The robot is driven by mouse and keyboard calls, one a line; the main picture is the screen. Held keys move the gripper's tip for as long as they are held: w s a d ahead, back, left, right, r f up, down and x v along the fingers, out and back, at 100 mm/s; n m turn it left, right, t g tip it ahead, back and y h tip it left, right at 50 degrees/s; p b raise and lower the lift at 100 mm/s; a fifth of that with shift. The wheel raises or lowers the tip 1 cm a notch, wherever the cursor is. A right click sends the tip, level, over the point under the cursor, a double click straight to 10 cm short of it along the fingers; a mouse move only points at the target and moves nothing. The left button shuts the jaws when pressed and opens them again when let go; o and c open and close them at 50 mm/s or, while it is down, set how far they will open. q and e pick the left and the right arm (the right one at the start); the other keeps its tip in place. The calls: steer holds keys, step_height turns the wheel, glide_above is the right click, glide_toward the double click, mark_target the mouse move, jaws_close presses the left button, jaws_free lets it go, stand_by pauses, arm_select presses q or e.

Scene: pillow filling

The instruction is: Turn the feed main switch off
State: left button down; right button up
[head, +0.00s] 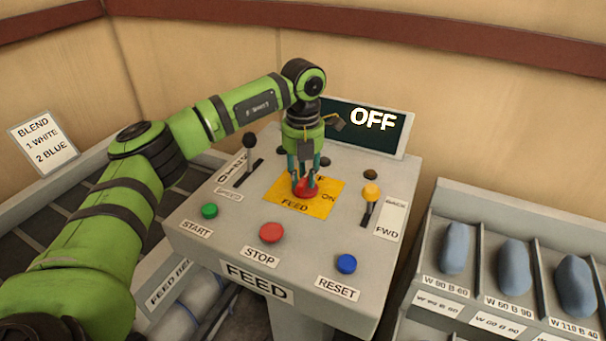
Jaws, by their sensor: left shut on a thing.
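The feed main switch is a red knob (304,188) on a yellow plate (285,205) marked FEED and ON, in the middle of the grey console. My left gripper (304,178) points down over it and is shut on the knob. The gripper partly hides the knob and some of the plate's lettering. The screen (373,122) behind the console reads OFF. My right gripper is not in view.
The console (210,240) also bears a green START button (209,211), a red STOP button (271,233), a blue RESET button (346,264), a black-knobbed lever (249,142) and a yellow-knobbed lever (370,193). A bin rack (470,190) with blue-grey pieces stands right.

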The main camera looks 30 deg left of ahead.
mark_target(303, 176)
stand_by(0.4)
arm_select(q)
steer(key=c, duration=1)
jaws_free()
step_height(303, 176, up, 12)
steer(key=shift+r, duration=0.1)
